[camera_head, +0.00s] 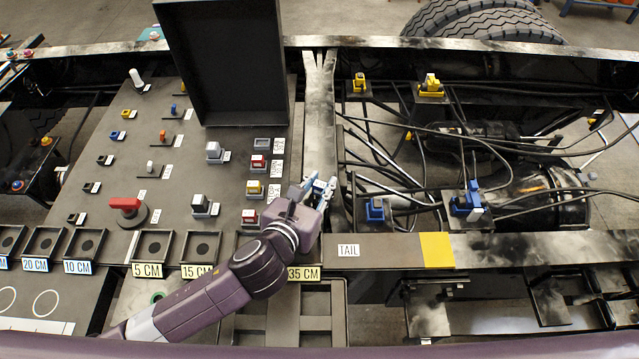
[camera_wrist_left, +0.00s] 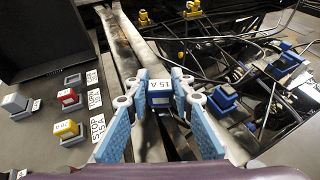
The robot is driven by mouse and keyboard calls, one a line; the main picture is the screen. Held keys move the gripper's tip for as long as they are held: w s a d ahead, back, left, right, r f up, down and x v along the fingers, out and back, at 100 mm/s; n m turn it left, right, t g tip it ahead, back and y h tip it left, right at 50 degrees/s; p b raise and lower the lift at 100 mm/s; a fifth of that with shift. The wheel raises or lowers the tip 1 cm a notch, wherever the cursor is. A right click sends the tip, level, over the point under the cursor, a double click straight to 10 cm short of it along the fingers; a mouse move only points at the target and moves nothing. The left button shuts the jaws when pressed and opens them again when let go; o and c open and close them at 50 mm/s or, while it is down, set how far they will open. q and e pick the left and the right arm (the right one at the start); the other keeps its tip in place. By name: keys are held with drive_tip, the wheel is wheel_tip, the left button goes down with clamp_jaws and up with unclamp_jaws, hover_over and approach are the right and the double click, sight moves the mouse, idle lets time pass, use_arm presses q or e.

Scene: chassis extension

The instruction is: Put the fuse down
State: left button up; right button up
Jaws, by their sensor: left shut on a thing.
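In the left wrist view, a blue fuse (camera_wrist_left: 160,92) with a white label reading 15 A sits between the light blue fingers of my left gripper (camera_wrist_left: 160,84). The gripper is shut on it. The fuse is too small there to make out clearly. What lies directly beneath the fuse is partly hidden. My right gripper is in neither view.
An open black lid (camera_head: 225,60) stands behind. Cables and blue connectors (camera_head: 375,209) fill the right side.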

use_arm(q)
drive_tip(key=o, duration=0.9)
drive_tip(key=shift+s+a+f+g, duration=0.1)
drive_tip(key=shift+s+f+g, duration=0.1)
drive_tip(key=shift+f, duration=0.35)
drive_tip(key=shift+s+f+g, duration=0.1)
drive_tip(key=shift+s+f, duration=0.05)
drive_tip(key=shift+f, duration=0.35)
drive_tip(key=shift+w+r, duration=0.1)
drive_tip(key=shift+r, duration=0.35)
drive_tip(key=v, duration=0.8)
drive_tip(key=r+b+v, duration=0.1)
drive_tip(key=v, duration=0.3)
drive_tip(key=shift+w, duration=0.15)
